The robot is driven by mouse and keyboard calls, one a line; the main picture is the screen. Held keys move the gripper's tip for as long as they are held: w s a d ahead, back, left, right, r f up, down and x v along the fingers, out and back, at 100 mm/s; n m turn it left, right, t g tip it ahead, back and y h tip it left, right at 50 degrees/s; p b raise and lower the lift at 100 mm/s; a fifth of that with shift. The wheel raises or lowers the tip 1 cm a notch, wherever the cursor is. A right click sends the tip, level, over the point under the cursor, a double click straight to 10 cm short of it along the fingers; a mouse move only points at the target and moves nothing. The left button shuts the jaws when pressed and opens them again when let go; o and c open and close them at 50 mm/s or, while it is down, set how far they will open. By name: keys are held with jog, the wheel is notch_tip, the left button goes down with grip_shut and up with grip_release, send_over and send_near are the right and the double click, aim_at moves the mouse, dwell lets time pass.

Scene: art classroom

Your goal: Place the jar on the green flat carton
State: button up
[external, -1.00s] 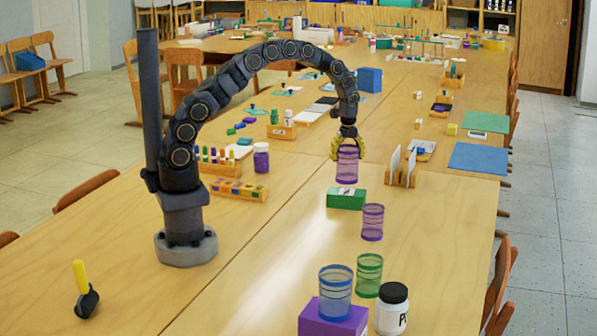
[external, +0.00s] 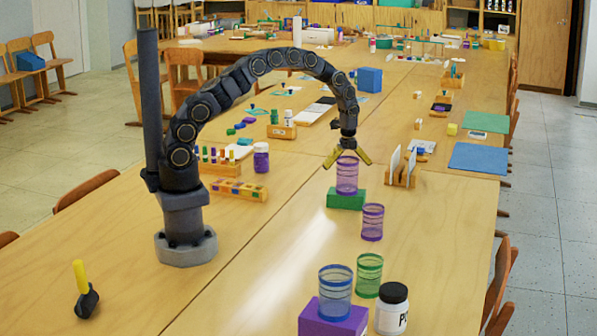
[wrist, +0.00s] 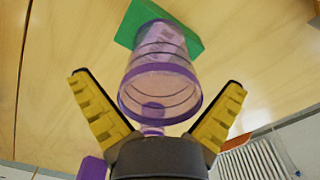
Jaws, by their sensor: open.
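A clear jar with purple rings (external: 347,176) stands upright on the green flat carton (external: 345,201) in the external view. My gripper (external: 347,163) is just above the jar, its yellow fingers spread wide to either side of the rim and clear of it. In the wrist view the jar (wrist: 160,75) is between the open fingers of my gripper (wrist: 158,108), with its mouth toward the camera. The green carton (wrist: 190,40) shows behind the jar's base, partly hidden by it.
A second purple-ringed jar (external: 372,222) stands close in front of the carton. A green-ringed jar (external: 369,275), a white black-lidded jar (external: 391,309) and a blue-ringed jar (external: 335,292) on a purple box (external: 331,320) are nearer. A wooden holder (external: 403,172) stands right of my gripper.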

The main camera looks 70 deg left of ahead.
notch_tip(320, 180, up, 11)
jog(key=s+d+r+n, duration=0.3)
jog(key=s+d+r, duration=0.1)
jog(key=s+r, duration=0.2)
jog(key=s+d+r+n, duration=0.1)
jog(key=s+n, duration=0.7)
jog(key=s, duration=0.8)
jog(key=s+d+r+n+g, duration=0.1)
jog(key=s+n, duration=0.7)
jog(key=s, duration=0.8)
jog(key=d+r, duration=0.1)
jog(key=d, duration=0.1)
jog(key=shift+s+d+r+n+g, duration=0.25)
jog(key=shift+s+d+n+g, duration=0.05)
jog(key=shift+s+d+n, duration=0.1)
